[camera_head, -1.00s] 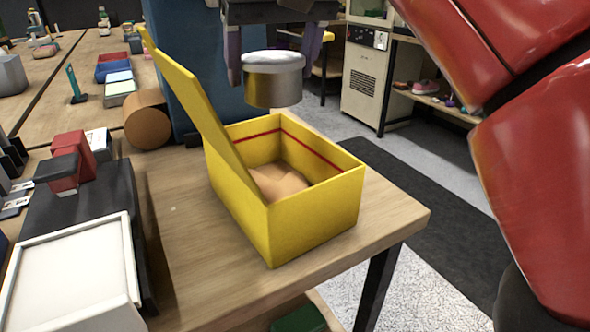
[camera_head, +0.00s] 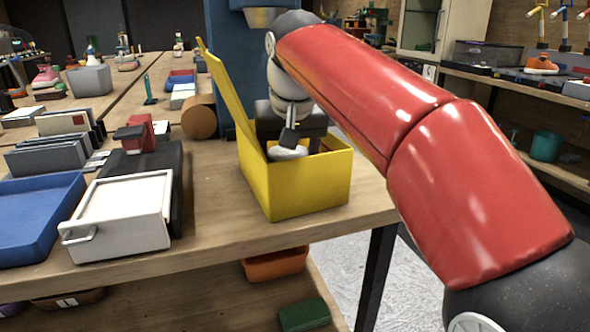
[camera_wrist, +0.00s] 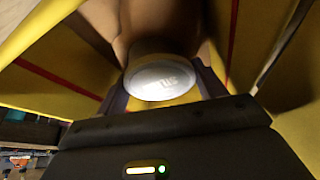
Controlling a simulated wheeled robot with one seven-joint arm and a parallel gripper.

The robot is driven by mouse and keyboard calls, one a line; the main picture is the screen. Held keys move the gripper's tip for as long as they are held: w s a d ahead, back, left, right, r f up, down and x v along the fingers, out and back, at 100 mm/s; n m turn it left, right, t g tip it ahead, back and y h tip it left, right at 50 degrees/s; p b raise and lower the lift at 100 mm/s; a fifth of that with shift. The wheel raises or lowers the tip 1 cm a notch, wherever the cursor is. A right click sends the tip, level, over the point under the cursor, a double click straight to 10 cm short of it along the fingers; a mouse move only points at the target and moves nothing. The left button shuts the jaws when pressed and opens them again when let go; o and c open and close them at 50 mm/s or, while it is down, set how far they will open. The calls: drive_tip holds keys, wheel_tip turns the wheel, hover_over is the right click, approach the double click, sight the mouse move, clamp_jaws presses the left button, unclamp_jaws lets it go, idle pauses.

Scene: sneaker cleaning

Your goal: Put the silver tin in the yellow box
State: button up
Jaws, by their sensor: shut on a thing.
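The yellow box (camera_head: 310,192) stands on the wooden table near its right end, with its lid (camera_head: 226,95) open and tilted up on the left side. The silver tin (camera_head: 288,153) has a pale round top and sits within the box opening, low between the walls. My gripper (camera_head: 290,143) reaches down into the box from above and is shut on the tin. In the wrist view the tin (camera_wrist: 160,82) is between both fingers, with yellow walls around it and a brown surface behind. The tin's underside is hidden, so I cannot tell whether it touches the bottom.
Left of the box are a white drawer unit (camera_head: 120,207), a red stapler-like thing (camera_head: 137,135) and a blue tray (camera_head: 35,220). A brown cylinder (camera_head: 200,117) lies behind. The table's right edge is close beside the box.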

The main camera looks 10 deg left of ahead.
drive_tip(key=shift+f, duration=0.55)
drive_tip(key=o, duration=0.8)
drive_tip(key=shift+o, duration=0.2)
drive_tip(key=shift+r, duration=0.55)
drive_tip(key=p+v, duration=0.3)
drive_tip(key=v, duration=0.8)
drive_tip(key=shift+s, duration=0.2)
drive_tip(key=shift+d+r, duration=0.1)
